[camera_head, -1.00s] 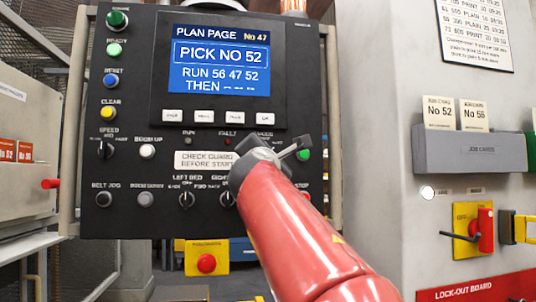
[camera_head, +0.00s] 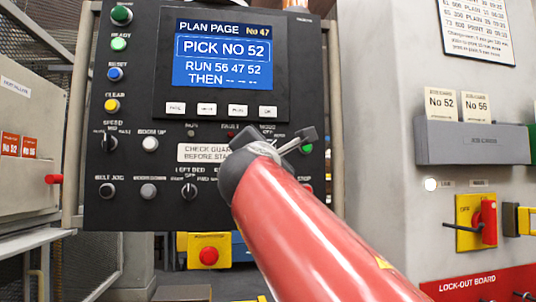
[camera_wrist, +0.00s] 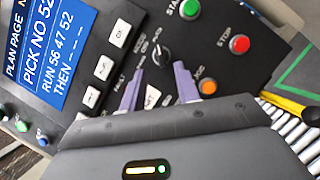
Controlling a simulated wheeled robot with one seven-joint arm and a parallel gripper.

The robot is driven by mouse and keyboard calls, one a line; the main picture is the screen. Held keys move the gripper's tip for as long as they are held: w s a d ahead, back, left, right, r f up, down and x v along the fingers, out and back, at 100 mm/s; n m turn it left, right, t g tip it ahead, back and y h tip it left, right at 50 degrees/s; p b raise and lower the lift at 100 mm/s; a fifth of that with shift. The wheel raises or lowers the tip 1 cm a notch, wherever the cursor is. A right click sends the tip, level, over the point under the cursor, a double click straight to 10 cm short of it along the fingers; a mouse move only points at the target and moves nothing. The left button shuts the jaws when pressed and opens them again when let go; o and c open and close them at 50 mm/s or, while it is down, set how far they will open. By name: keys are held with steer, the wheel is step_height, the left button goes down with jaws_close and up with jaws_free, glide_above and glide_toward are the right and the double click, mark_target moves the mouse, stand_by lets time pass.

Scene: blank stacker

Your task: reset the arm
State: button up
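My gripper (camera_head: 298,141) is at the end of my red arm, in front of the lower right of a dark control panel (camera_head: 130,150). In the wrist view my gripper (camera_wrist: 158,70) shows two purple fingers spread apart with nothing between them. Panel buttons and a dark knob (camera_wrist: 161,56) show beyond the fingertips. I cannot tell whether the fingers touch the panel. My arm hides part of the panel's lower right.
The panel's screen (camera_head: 222,55) reads "PICK NO 52". A grey job-card holder (camera_head: 472,145) with cards No 52 and No 56 is on the right wall, above a red-handled switch (camera_head: 488,222). A yellow box with a red button (camera_head: 208,256) is below the panel.

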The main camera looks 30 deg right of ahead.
steer(key=shift+s+a+f, duration=0.15)
steer(key=shift+s+a, duration=0.15)
steer(key=shift+s, duration=0.15)
steer(key=s+a+f+m+g+y, duration=0.15)
steer(key=f+m, duration=0.25)
steer(key=f, duration=0.6)
steer(key=s+f+m+g+y, duration=0.3)
steer(key=f, duration=0.7)
steer(key=s+a+f+m+g+y, duration=0.1)
steer(key=s+f+m+g+y, duration=0.2)
steer(key=f, duration=0.7)
steer(key=s+a+f+m+g+y, duration=0.1)
steer(key=s+a+f+m, duration=0.1)
steer(key=f, duration=0.5)
steer(key=s+a+f+m+g+y, duration=0.1)
steer(key=s+a+f+m+g, duration=0.1)
steer(key=s+f, duration=0.4)
steer(key=s+a+f+m+g+y, duration=0.1)
steer(key=s+a+f+m, duration=0.3)
steer(key=f, duration=0.4)
steer(key=shift+s+f+m+g+y, duration=0.15)
steer(key=shift+f+m+g+y, duration=0.15)
steer(key=shift+m+y, duration=0.45)
steer(key=shift+a+r, duration=0.1)
